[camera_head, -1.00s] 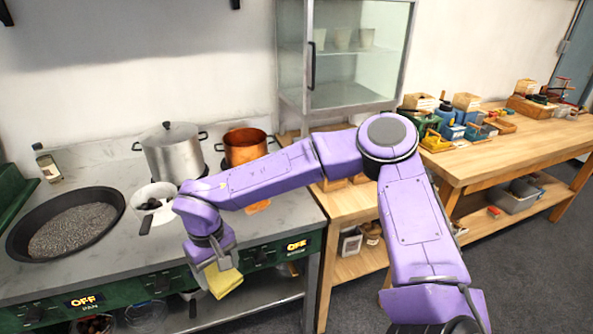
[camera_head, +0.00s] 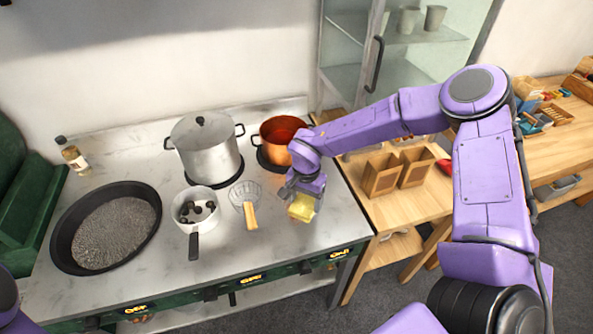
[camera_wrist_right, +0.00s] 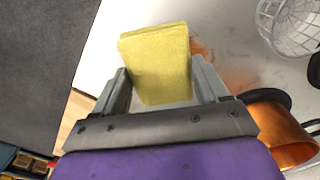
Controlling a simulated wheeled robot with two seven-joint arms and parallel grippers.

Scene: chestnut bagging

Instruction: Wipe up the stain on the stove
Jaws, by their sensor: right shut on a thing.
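My right gripper (camera_head: 304,194) is shut on a yellow sponge (camera_head: 302,209) over the right part of the metal stove top (camera_head: 195,268). In the right wrist view the sponge (camera_wrist_right: 158,58) sits between the two fingers (camera_wrist_right: 163,90). The orange-brown stain (camera_wrist_right: 238,78) shows there as smears on the pale stove top, just right of the sponge. In the head view the gripper and sponge hide the stain. I cannot tell whether the sponge touches the surface. My left gripper is not in view.
A copper pot (camera_head: 275,150) and a steel pot (camera_head: 204,155) stand behind. A wire strainer (camera_head: 249,206) lies left of the gripper, beside a white saucepan (camera_head: 192,226). A wide black pan (camera_head: 62,232) is farther left. Wooden boxes (camera_head: 384,172) stand on the table at right.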

